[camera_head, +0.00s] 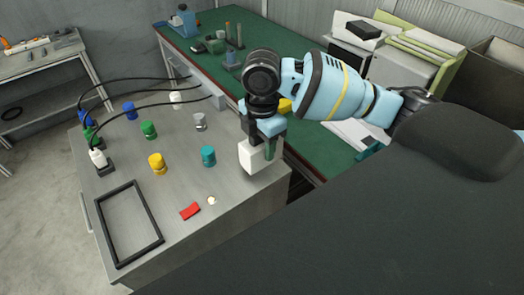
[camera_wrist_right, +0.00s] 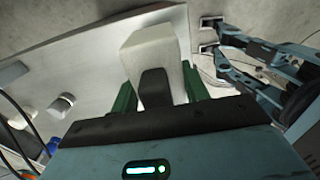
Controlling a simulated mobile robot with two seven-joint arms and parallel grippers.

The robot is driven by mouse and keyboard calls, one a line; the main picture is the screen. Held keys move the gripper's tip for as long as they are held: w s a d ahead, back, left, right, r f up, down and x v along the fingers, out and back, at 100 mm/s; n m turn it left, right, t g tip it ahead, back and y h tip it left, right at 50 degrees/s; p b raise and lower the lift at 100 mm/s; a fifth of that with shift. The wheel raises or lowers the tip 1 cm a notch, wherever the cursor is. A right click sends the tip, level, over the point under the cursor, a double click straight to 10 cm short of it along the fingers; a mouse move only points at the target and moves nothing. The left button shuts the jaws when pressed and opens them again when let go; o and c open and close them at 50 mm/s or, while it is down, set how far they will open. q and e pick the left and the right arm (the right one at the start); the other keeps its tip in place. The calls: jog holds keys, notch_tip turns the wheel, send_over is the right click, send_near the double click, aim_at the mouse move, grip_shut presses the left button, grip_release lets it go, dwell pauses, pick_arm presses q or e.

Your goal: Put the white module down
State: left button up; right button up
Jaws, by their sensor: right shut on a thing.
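The white module (camera_head: 252,158) is a pale block at the right edge of the grey bench (camera_head: 180,235). My right gripper (camera_head: 268,150) is shut on it from above. In the right wrist view the module (camera_wrist_right: 150,50) sits between two green fingers, with a dark block in front of its lower middle. I cannot tell whether its underside touches the bench top. An empty black rectangular frame (camera_head: 152,212) lies flat at the bench's front left.
Several coloured knobs stand on the bench, including a teal one (camera_head: 208,156) and a yellow one (camera_head: 157,163). A red piece (camera_head: 190,211) lies nearer the front. Black cables (camera_head: 125,80) arch over the back left. A green-topped table (camera_head: 310,128) stands behind.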

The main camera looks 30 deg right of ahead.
aim_at(262, 153)
jog(key=shift+f, duration=1.5)
jog(key=shift+f, duration=0.1)
jog(key=o, duration=1.1)
notch_tip(262, 153, up, 12)
jog(key=shift+r, duration=0.1)
jog(key=shift+s, duration=0.1)
